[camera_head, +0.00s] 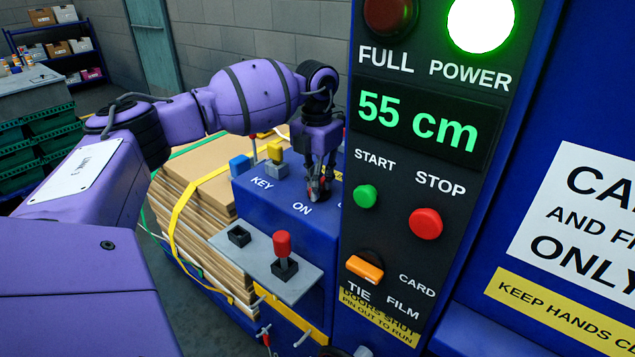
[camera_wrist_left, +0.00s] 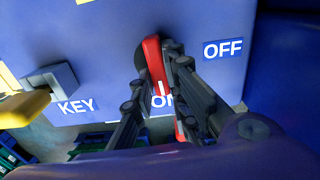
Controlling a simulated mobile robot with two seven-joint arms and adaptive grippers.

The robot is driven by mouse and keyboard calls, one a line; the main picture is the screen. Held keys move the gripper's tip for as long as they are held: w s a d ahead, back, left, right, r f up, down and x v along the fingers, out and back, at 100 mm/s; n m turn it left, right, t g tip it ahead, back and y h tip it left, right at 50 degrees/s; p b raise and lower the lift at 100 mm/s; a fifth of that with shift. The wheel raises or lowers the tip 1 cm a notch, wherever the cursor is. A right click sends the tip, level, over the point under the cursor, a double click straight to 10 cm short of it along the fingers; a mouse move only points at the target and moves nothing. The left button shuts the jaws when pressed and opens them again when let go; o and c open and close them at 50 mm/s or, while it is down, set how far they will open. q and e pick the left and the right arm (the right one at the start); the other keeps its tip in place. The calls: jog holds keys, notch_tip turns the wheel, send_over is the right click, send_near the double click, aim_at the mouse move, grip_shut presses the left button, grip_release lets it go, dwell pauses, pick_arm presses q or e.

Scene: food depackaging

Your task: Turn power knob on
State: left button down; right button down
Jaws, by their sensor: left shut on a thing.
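The red power knob (camera_wrist_left: 154,66) sits on the blue panel between the KEY and OFF labels. Its lower end, with a white mark, points toward the partly covered ON label (camera_wrist_left: 163,104). My left gripper (camera_wrist_left: 157,53) is shut on the knob, a finger on either side. In the head view the left gripper (camera_head: 318,187) reaches down onto the blue box (camera_head: 262,190) beside the ON label (camera_head: 301,208), largely hiding the knob. The round lamp (camera_head: 480,24) above the POWER label glows bright green. My right gripper is in neither view.
A yellow key in a grey lock (camera_wrist_left: 52,80) stands left of the knob. The dark control column (camera_head: 400,215), with its buttons and lit "55 cm" display, rises close to the right of the gripper. A grey plate with a red-topped lever (camera_head: 282,250) juts out in front.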

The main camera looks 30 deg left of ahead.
pick_arm(q)
jog(key=shift+m, duration=0.3)
dwell(0.4)
jog(key=c, duration=1.7)
grip_release()
jog(key=shift+r, duration=0.1)
notch_tip(320, 180, up, 12)
jog(key=shift+f, duration=0.1)
